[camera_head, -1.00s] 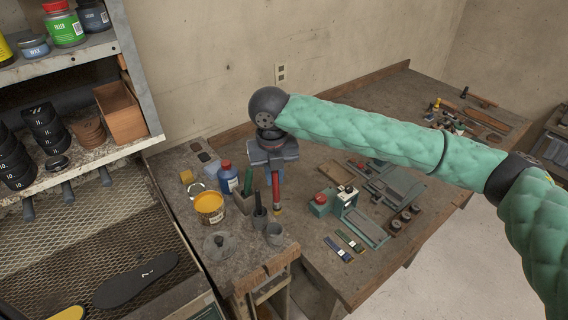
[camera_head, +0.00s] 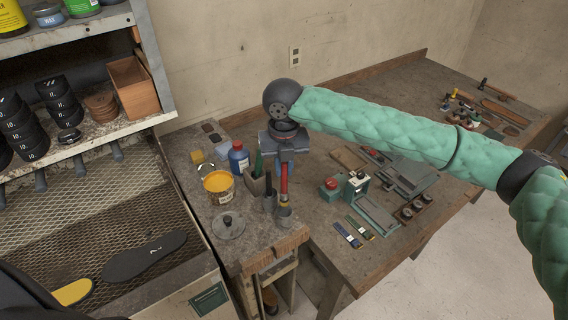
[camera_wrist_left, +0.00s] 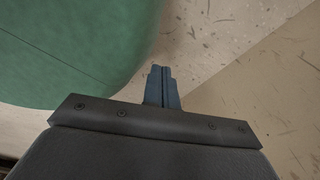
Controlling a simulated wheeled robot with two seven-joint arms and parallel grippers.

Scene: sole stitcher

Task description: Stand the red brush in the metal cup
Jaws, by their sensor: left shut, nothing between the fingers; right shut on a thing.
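The red brush (camera_head: 284,180) hangs upright in my right gripper (camera_head: 284,164), which is shut on its upper part. My left gripper (camera_wrist_left: 162,88) shows only in the left wrist view, shut and empty, in front of a pale, flecked surface.
A green device (camera_head: 375,213) lies to the right.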

